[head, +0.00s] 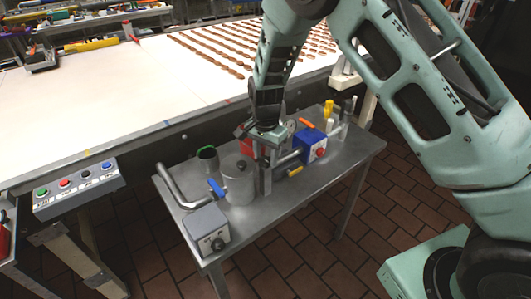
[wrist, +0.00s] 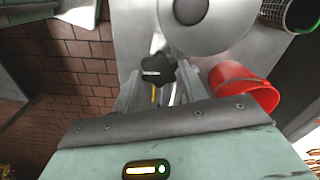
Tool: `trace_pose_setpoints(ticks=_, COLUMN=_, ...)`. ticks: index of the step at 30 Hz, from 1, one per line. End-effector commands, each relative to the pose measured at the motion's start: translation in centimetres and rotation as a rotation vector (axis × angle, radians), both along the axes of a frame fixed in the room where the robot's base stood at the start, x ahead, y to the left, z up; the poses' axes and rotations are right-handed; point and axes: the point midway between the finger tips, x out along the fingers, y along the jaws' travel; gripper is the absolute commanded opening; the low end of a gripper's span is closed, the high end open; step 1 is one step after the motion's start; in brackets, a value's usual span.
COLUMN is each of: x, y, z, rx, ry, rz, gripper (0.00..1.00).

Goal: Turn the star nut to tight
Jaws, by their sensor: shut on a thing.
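The black star nut (wrist: 155,70) sits at the tips of my gripper's fingers in the wrist view, with a white mark on its face. My gripper (wrist: 158,84) is shut on it, one finger on each side. In the head view my gripper (head: 265,172) points down over the steel table, just right of the grey lidded tank (head: 238,183). The star nut is hidden there behind the gripper. The tank's round lid (wrist: 225,30) shows just above the nut in the wrist view.
The steel table (head: 270,220) also holds a blue pump box (head: 309,146), a grey control box (head: 206,229) and a bent pipe (head: 170,186). A red cup (wrist: 243,84) stands close right of my gripper in the wrist view. A conveyor (head: 130,90) runs behind.

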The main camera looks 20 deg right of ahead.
Motion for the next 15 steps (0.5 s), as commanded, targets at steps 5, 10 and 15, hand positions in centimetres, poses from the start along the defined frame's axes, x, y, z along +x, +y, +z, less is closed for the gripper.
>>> trace_pose_setpoints(ticks=5, x=0.11, y=-0.01, z=0.15, rx=0.000, ry=-0.004, rz=-0.047, gripper=0.20)
trace_pose_setpoints(ticks=10, x=0.11, y=-0.02, z=0.12, rx=0.000, ry=-0.004, rz=-0.064, gripper=0.20)
trace_pose_setpoints(ticks=15, x=0.11, y=-0.02, z=0.11, rx=0.000, ry=-0.004, rz=-0.067, gripper=0.20)
